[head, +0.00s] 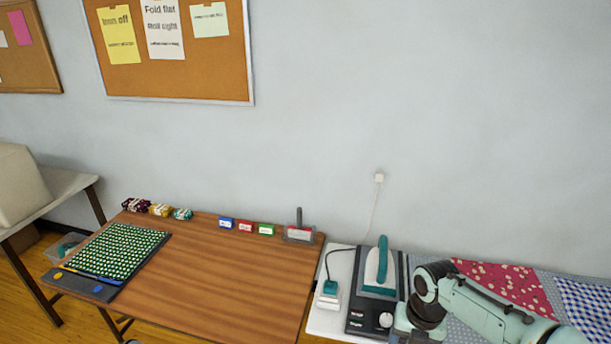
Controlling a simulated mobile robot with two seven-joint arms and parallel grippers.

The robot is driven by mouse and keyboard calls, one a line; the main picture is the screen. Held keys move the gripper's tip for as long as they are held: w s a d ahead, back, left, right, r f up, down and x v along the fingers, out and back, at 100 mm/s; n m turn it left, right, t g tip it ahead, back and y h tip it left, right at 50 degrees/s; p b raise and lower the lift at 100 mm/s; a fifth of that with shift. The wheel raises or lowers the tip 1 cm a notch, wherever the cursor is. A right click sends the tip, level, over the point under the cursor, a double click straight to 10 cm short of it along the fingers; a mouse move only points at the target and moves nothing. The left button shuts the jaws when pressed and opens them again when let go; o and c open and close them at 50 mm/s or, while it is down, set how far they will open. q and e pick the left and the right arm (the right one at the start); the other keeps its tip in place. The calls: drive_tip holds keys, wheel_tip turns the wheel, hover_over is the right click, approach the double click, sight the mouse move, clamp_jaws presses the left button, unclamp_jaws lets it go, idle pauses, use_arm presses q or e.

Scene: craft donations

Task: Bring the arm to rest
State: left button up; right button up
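One of my arms (485,310), pale green with dark joints, comes in from the lower right. Its bent joint is in front of the right side of the ironing station, over the patchwork cloth's near left part. No gripper fingers show on it; the arm's end runs down out of the frame. My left gripper is not in view. A teal iron (378,270) stands on its dark base (358,322), left of the arm. The gap between arm and base cannot be told.
A wooden table (225,285) has a clear middle. Yarn bundles (159,209), small labelled blocks (245,226) and a handled tool (299,232) line the back. A patchwork cloth (505,282) lies right.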

drive_tip(key=s+a+f+m+y, duration=0.15)
drive_tip(key=a+f+m, duration=0.25)
drive_tip(key=f+m, duration=0.5)
drive_tip(key=s+a+f+m+y, duration=0.1)
drive_tip(key=a+f+m+y, duration=0.3)
drive_tip(key=f, duration=0.8)
use_arm(q)
drive_tip(key=shift+w, duration=0.5)
use_arm(e)
drive_tip(key=s+a+f+m+h, duration=0.1)
drive_tip(key=s+f+m+h, duration=0.1)
drive_tip(key=s+f+m, duration=1.3)
drive_tip(key=m, duration=0.8)
drive_tip(key=shift+s+a, duration=0.35)
drive_tip(key=shift+s, duration=0.05)
